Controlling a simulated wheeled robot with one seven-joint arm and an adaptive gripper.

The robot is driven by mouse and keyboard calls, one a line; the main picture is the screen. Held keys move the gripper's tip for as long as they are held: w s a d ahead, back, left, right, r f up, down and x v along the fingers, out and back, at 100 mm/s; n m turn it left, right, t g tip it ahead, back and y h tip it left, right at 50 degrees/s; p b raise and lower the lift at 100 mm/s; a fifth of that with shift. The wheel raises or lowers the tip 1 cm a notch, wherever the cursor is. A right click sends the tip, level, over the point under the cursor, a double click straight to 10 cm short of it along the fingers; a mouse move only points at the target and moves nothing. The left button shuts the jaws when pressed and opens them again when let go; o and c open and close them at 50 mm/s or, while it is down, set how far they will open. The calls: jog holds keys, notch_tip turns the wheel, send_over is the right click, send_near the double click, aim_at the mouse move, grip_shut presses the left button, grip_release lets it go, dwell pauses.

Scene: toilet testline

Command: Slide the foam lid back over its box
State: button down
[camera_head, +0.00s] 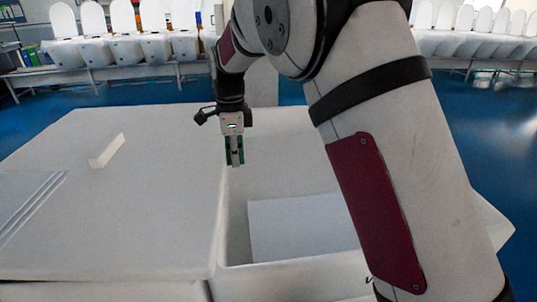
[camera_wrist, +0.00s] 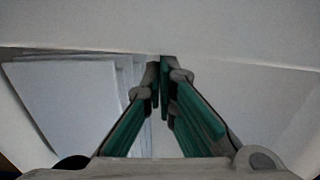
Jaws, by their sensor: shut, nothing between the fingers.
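The white foam lid (camera_head: 130,210) lies flat at the left in the head view, with a small raised white block (camera_head: 106,150) on top. To its right, the foam box (camera_head: 285,128) is open, and part of its inside shows. My arm hides the box's right part. My gripper (camera_head: 235,164) hangs pointing down near the lid's right edge, over the opening. Its green-padded fingers are shut and empty. In the wrist view the fingertips (camera_wrist: 162,62) are together, in front of a pale foam surface (camera_wrist: 200,25). Whether they touch the foam I cannot tell.
White flat panels stand inside the box (camera_head: 300,228); they also show in the wrist view (camera_wrist: 75,100). Tables with rows of white toilets (camera_head: 120,45) stand along the back. Blue floor (camera_head: 480,125) lies open behind and to the right.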

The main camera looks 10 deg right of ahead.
aim_at(216, 158)
jog(key=a, duration=0.5)
jog(key=shift+d, duration=0.1)
